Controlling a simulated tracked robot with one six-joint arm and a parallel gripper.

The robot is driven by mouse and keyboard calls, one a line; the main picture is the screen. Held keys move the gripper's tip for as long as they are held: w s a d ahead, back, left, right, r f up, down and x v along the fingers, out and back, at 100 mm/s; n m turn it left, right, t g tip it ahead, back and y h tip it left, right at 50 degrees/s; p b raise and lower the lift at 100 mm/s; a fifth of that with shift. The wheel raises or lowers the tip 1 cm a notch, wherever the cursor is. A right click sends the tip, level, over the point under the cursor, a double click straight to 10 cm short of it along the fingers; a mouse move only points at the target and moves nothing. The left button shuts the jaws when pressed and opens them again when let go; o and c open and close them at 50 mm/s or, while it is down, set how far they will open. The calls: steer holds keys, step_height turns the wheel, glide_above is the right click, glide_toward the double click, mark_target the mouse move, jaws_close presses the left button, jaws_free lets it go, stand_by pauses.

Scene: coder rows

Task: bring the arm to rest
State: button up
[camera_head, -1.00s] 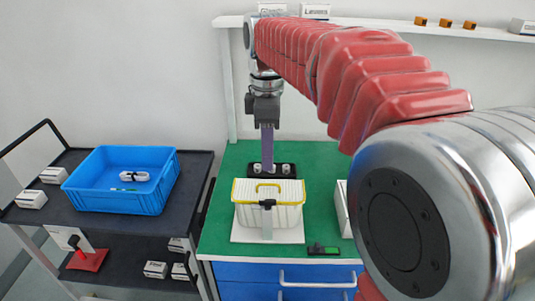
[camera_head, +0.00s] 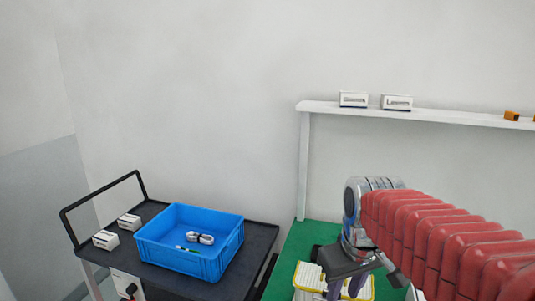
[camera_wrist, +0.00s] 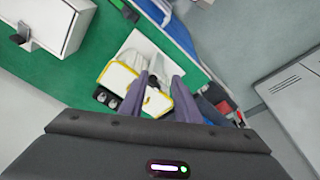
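My gripper (camera_wrist: 160,80) shows in the wrist view with its two purple fingers apart and nothing between them but the scene behind. In the head view my gripper (camera_head: 345,289) hangs low at the bottom edge, in front of a white box with yellow edging (camera_head: 306,280). The same box (camera_wrist: 119,77) lies beyond the fingertips in the wrist view, partly hidden by them. My red arm reaches in from the lower right of the head view.
The box stands at a green bench top (camera_head: 300,238) under a white shelf (camera_head: 440,117) with small cartons. A dark cart (camera_head: 262,240) at left holds a blue crate (camera_head: 185,257) with a cable bundle (camera_head: 200,239) in it. Small white boxes (camera_head: 105,240) sit beside the crate.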

steer(key=s+f+m+t, duration=0.1)
steer(key=s+m+t, duration=0.2)
steer(key=s, duration=0.9)
steer(key=shift+f, duration=0.35)
